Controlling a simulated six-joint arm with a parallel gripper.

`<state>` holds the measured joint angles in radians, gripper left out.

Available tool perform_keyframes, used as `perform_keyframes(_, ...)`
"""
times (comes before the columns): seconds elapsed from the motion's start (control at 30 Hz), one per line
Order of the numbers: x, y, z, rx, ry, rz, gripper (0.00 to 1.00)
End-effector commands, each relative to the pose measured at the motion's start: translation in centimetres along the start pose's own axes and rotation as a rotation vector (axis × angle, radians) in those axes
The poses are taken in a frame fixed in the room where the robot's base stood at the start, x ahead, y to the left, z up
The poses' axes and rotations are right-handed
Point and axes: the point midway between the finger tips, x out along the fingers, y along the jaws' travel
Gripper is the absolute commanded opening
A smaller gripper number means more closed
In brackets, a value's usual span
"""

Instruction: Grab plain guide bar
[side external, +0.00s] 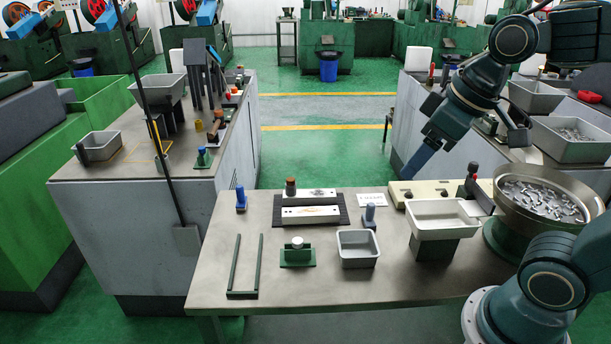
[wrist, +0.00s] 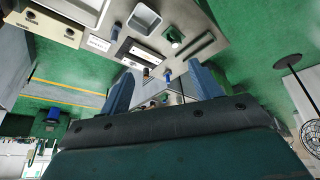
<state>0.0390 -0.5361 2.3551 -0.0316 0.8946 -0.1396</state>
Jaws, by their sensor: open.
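Two pale bars lie side by side on a dark ribbed mat (side external: 345,209) on the metal table. The rear bar (side external: 322,193) has small dark spots; the front bar (side external: 311,212) carries a brownish mark. I cannot tell for certain which is the plain guide bar. The mat and bars also show small in the wrist view, where one pale bar (wrist: 145,54) is visible between and beyond my fingers. My gripper (side external: 415,166) is open and empty, with blue fingers, high above the table's back right, right of the mat. Both fingers (wrist: 160,72) show apart in the wrist view.
A dark green U-shaped rail (side external: 234,265), a green block with a knob (side external: 297,253) and a grey tray (side external: 358,250) stand in front. A hopper (side external: 440,218) and parts bowl (side external: 542,201) stand right.

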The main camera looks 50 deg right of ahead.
Motion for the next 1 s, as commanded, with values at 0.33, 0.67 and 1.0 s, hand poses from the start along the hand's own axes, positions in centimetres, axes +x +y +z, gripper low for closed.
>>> perform_keyframes(0.33, 3.3, 1.9, -6.4, -0.154, -0.079, -0.028, 0.64)
perform_keyframes(0.67, 8.3, 4.3, -11.5, -0.297, -0.14, -0.07, 0.64)
perform_keyframes(1.0, 15.2, 7.0, -15.3, -0.441, -0.195, -0.129, 0.64)
